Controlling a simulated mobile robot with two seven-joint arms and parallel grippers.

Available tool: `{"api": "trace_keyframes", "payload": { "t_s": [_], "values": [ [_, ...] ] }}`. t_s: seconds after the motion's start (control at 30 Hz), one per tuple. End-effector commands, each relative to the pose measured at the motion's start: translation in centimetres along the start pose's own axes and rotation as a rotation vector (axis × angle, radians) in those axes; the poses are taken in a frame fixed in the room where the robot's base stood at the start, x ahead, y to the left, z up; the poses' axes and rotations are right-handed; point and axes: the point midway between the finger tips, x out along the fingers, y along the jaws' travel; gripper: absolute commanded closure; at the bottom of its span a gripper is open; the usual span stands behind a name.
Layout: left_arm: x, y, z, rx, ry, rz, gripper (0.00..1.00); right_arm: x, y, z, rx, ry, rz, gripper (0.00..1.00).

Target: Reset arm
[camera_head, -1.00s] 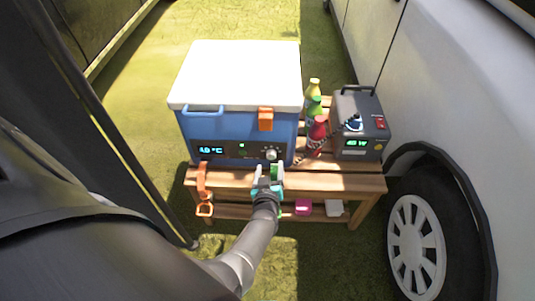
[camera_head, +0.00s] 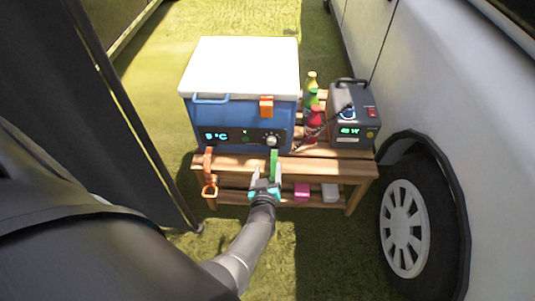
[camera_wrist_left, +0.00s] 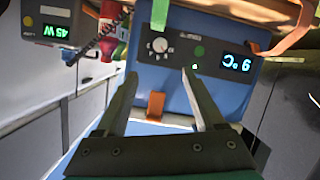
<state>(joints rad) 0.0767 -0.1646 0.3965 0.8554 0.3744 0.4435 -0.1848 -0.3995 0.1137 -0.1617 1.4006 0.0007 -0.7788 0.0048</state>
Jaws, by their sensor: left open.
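My left gripper (camera_head: 264,168) is open and empty in front of the wooden table, below the cooler's control panel. In the wrist view its two fingers (camera_wrist_left: 158,75) stand apart with nothing between them, and the view is upside down. The blue cooler (camera_head: 234,113) with a white lid stands on the table; its panel, with a round knob (camera_head: 271,140) and a lit display (camera_head: 216,136), faces me. My right gripper is not in view.
The wooden table (camera_head: 330,166) also bears several bottles (camera_head: 312,100) and a grey power unit (camera_head: 352,120) reading 45 W. An orange strap (camera_head: 208,172) hangs at its left. Pink (camera_head: 301,191) and white (camera_head: 330,192) items lie on its lower shelf. A white vehicle (camera_head: 450,90) stands close on the right.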

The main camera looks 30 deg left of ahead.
Motion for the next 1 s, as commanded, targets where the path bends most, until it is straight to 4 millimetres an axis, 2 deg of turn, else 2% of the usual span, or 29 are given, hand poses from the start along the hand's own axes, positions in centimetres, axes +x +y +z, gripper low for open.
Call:
{"api": "trace_keyframes", "payload": {
  "t_s": [0.47,0.57,0.63,0.77,0.87,0.9,1.0],
  "values": [
    [-0.1,0.0,0.2,0.005,-0.006,0.003,0.29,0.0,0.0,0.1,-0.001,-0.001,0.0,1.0],
    [-0.7,-0.1,1.3,0.044,-0.054,0.031,0.29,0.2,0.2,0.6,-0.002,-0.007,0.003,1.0],
    [-1.8,-0.2,3.2,0.103,-0.131,0.072,0.29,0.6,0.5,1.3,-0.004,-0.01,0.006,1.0],
    [-6.0,-1.9,8.6,0.276,-0.356,0.167,0.29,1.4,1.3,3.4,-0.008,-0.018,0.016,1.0],
    [-10.7,-5.0,13.1,0.435,-0.56,0.225,0.29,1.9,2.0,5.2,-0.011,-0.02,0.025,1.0],
    [-12.8,-6.6,14.6,0.5,-0.64,0.24,0.29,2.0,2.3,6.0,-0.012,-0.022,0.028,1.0],
    [-17.5,-10.9,17.2,0.642,-0.813,0.262,0.29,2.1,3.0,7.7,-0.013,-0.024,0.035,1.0]
  ]
}}
